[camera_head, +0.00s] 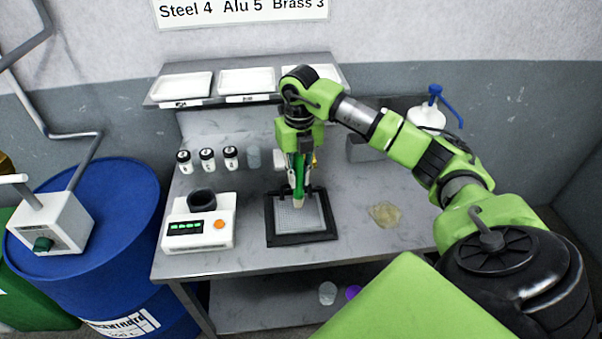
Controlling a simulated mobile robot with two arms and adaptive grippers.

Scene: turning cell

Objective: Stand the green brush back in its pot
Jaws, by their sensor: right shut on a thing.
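The green brush (299,174) is held upright in my right gripper (300,188), with its pale bristles pointing down. The gripper is shut on it. The bristle end shows in front of a black-framed mesh plate (273,228) on the bench; I cannot tell how far above the plate it is. A dark round pot (202,200) stands on the white scale to the left. I cannot tell which of these is the brush's pot. My left gripper is not in view.
Several black-capped jars (207,160) stand at the back left of the bench (255,258). The scale (196,236) has green digits and an orange button. A yellowish patch (385,214) lies at right. A wash bottle (427,117), shelf trays (247,82) and a blue drum (120,215) surround it.

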